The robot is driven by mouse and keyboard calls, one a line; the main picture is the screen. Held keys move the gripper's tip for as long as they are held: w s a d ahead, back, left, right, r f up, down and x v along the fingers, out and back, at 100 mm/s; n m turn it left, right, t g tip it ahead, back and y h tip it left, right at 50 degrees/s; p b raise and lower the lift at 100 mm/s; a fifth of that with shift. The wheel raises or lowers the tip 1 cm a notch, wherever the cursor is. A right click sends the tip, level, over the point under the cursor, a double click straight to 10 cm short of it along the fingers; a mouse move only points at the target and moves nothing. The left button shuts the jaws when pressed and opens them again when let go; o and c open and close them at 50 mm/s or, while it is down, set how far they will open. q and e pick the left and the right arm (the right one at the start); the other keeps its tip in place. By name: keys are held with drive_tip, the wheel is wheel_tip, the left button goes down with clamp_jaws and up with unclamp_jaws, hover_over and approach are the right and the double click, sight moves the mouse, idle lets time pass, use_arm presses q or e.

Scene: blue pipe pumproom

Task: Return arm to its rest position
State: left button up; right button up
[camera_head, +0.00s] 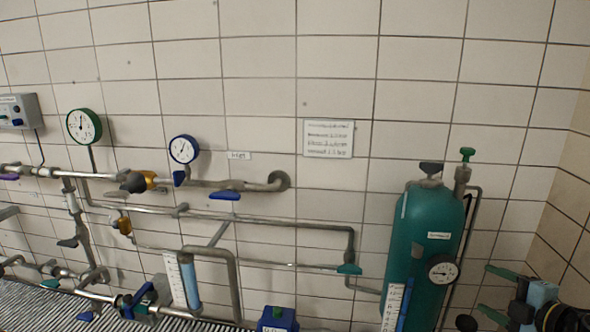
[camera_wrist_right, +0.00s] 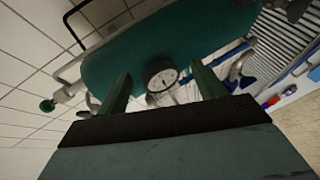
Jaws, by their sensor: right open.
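My right gripper (camera_head: 497,293) reaches in from the lower right edge in the head view. Its two dark green fingers are spread apart with nothing held between them. It is just right of the teal tank (camera_head: 420,240), and I cannot tell the exact gap. In the right wrist view the open fingers of my right gripper (camera_wrist_right: 162,84) point toward the tank (camera_wrist_right: 215,35). The tank's round white gauge (camera_wrist_right: 160,74) shows between them; it also shows in the head view (camera_head: 442,269). My left gripper is out of the head view.
Grey pipes (camera_head: 290,218) with a green-rimmed gauge (camera_head: 83,126), a blue-rimmed gauge (camera_head: 183,149) and blue-handled valves run along the tiled wall at left. A blue box (camera_head: 278,320) is low in the middle. A green valve knob (camera_head: 467,154) tops the tank. The far right wall corner looks clear.

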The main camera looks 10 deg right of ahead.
drive_tip(key=s+a+f+m+g+h, duration=0.5)
drive_tip(key=s+a+f+m, duration=0.65)
drive_tip(key=s+f, duration=0.2)
drive_tip(key=s+a+f+m+g+y, duration=0.1)
drive_tip(key=s+a+m+g+y, duration=0.15)
drive_tip(key=s+a, duration=0.4)
drive_tip(key=s+a+m+g+y, duration=0.1)
drive_tip(key=s+a+g, duration=0.3)
drive_tip(key=a, duration=0.5)
wheel_tip(320, 180, down, 35)
drive_tip(key=s+b, duration=0.2)
drive_tip(key=b, duration=0.8)
use_arm(q)
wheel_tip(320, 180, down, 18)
drive_tip(key=b, duration=0.7)
drive_tip(key=shift+b, duration=0.4)
use_arm(e)
drive_tip(key=s+d+f+g, duration=0.1)
drive_tip(key=s+f, duration=0.7)
drive_tip(key=f, duration=0.3)
drive_tip(key=s+d+f+g, duration=0.1)
drive_tip(key=s+d+f, duration=0.1)
drive_tip(key=s+f, duration=0.6)
wheel_tip(320, 180, down, 4)
drive_tip(key=shift+d+r, duration=0.1)
drive_tip(key=shift+d, duration=0.05)
